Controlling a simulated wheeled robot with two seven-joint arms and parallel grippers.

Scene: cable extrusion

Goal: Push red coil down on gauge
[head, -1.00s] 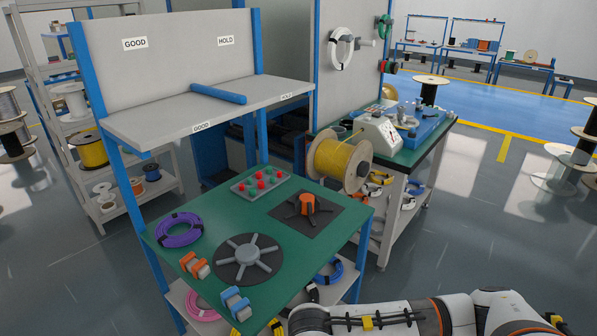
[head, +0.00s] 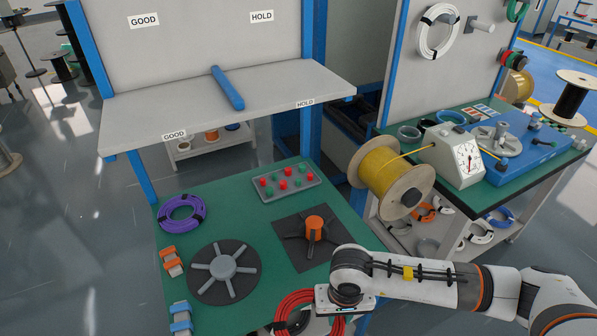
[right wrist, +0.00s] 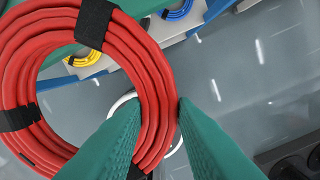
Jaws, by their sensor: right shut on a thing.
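The red coil (head: 285,306) with black ties is at the bottom of the head view, by the green table's near edge. My right gripper (right wrist: 160,108) is shut on its rim. In the right wrist view the red coil (right wrist: 142,52) passes between the two green fingers, above the floor. In the head view my fingertips are hidden under the wrist. Two spoked fixtures lie on the table: one with an orange hub (head: 314,229) on a dark square, and a grey one (head: 222,267) on a dark disc. Both are empty. My left gripper is out of view.
A purple coil (head: 182,213) lies at the table's left, near orange-grey (head: 171,260) and blue-grey (head: 181,318) blocks. A tray of red and green pegs (head: 286,182) sits at the back. A shelf (head: 220,108) overhangs behind. A yellow spool (head: 388,176) stands right.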

